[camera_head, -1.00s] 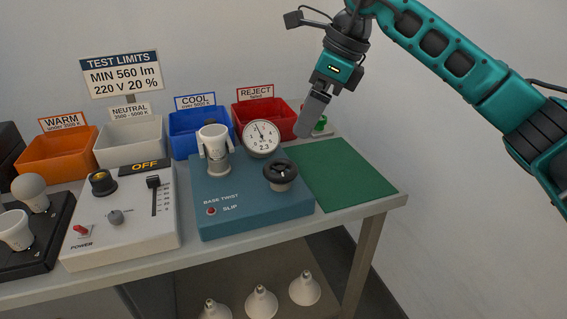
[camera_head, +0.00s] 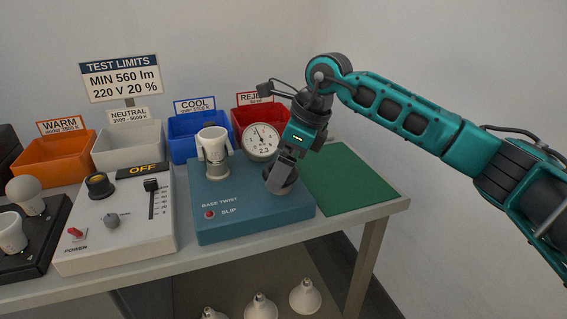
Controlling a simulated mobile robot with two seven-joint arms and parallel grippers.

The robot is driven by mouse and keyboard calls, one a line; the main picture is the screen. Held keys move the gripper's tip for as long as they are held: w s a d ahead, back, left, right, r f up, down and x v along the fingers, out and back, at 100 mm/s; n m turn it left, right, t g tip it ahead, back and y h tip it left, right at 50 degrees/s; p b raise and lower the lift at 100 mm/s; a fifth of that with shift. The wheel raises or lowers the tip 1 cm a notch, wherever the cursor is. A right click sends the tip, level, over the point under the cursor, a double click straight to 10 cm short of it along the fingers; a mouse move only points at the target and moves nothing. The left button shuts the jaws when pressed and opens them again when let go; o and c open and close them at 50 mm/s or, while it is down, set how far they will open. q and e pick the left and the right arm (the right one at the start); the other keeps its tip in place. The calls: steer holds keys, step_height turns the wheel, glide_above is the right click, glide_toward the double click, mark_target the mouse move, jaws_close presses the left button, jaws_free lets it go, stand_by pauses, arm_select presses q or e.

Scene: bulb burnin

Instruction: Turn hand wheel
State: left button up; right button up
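The black hand wheel (camera_head: 290,187) is on the right part of the blue base twist box (camera_head: 240,222). My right gripper (camera_head: 277,180) is over the wheel, pointing down, and covers most of it. Its fingers overlap in this view, so I cannot tell whether they are open or shut, or whether they touch the wheel. A white bulb (camera_head: 212,145) stands upright in the clamp at the back left of the box, beside a round dial gauge (camera_head: 261,141). My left gripper is not in view.
A grey power box (camera_head: 120,229) with knobs and a slider stands left of the blue box. Orange (camera_head: 57,158), white (camera_head: 128,147), blue (camera_head: 198,133) and red (camera_head: 243,118) bins line the back. A green mat (camera_head: 350,180) lies bare at the right.

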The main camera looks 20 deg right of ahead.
steer(key=c, duration=1)
steer(key=shift+c, duration=0.2)
steer(key=shift+m, duration=0.3)
steer(key=shift+a+m+t+h, duration=0.1)
steer(key=shift+m+t+h, duration=0.25)
steer(key=shift+m, duration=0.65)
steer(key=m, duration=0.2)
steer(key=shift+s+m+t+h, duration=0.1)
steer(key=shift+m+t+h, duration=0.2)
steer(key=shift+t+h, duration=0.05)
steer(key=m+h, duration=0.1)
steer(key=m, duration=0.2)
steer(key=m+h+b, duration=0.1)
steer(key=m, duration=0.1)
steer(key=shift+a+m+t, duration=0.2)
steer(key=shift+m+t, duration=0.2)
steer(key=shift+m+h, duration=0.3)
